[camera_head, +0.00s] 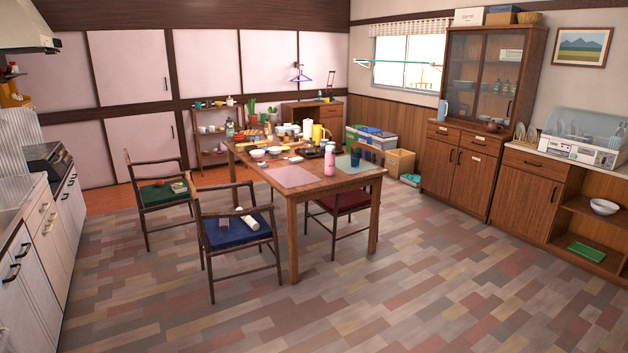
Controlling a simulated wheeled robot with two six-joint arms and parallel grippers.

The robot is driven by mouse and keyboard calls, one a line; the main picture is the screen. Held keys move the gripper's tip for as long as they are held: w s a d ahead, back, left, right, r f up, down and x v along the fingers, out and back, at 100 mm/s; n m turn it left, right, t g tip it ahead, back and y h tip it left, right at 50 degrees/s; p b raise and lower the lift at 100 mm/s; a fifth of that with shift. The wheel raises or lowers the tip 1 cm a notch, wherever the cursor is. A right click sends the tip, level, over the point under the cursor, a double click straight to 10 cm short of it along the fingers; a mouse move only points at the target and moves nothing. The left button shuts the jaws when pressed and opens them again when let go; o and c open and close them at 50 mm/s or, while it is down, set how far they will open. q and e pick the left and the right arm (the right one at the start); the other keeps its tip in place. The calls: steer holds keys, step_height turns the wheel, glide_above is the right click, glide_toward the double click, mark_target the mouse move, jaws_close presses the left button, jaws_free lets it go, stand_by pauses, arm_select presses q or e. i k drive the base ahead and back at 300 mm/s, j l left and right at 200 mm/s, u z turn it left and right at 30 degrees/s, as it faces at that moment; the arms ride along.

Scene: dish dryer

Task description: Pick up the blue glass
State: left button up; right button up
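A small dark blue glass (355,158) stands upright on the wooden dining table (345,183), near its right end. It is beside a pink bottle (329,160) and by a green placemat (352,166). It is small in the view, so I cannot tell whether anything is in it. Neither of my grippers shows in the head view, and nothing is seen touching the glass.
Chairs stand around the table, including one with a blue cushion (235,231) and one with a green cushion (163,193). Bowls, bottles and other items crowd the table's far part. The dish dryer (585,138) is on the right counter. The front floor is clear.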

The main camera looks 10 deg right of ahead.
mark_target(355, 157)
steer(key=i+l+z, duration=0.1)
steer(key=i+z, duration=0.35)
steer(key=i, duration=3.5)
